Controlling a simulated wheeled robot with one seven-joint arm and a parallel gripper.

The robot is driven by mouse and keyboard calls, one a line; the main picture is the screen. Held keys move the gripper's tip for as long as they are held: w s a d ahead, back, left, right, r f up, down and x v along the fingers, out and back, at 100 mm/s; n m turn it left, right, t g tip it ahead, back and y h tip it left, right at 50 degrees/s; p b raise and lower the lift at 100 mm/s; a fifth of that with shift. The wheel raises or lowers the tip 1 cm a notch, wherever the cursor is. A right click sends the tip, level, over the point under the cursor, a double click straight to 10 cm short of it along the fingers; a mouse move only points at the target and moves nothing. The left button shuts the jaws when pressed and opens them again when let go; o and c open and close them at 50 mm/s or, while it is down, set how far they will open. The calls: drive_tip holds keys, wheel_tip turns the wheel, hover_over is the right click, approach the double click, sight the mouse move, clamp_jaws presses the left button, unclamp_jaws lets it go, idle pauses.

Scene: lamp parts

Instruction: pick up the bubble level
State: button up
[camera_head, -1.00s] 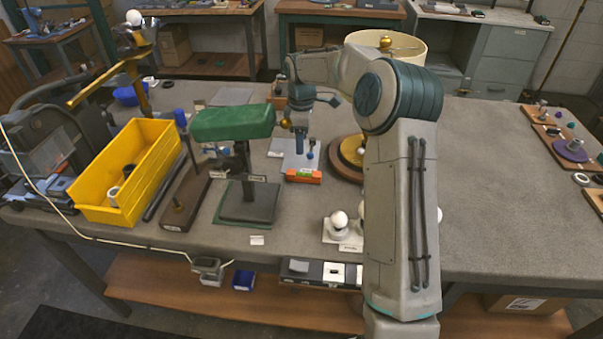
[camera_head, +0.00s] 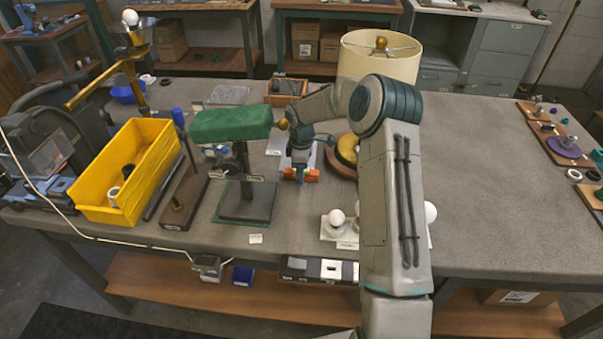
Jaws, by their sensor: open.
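The bubble level is an orange bar (camera_head: 313,176) lying on the grey table, in front of a pale sheet. My gripper (camera_head: 300,174) is above and in front of its middle in the head view and hides most of it; only orange bits show at either side of the fingers. The fingers point down and look open, low at the level. Whether they touch it cannot be told.
A green-topped stand (camera_head: 231,124) is close on the left, with a yellow bin (camera_head: 128,172) beyond it. A round brass-and-wood lamp base (camera_head: 343,158) is just right of the gripper, partly behind my arm. White bulbs (camera_head: 336,218) stand nearer the front edge. The right tabletop is mostly clear.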

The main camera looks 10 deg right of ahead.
drive_tip(key=c, duration=1.1)
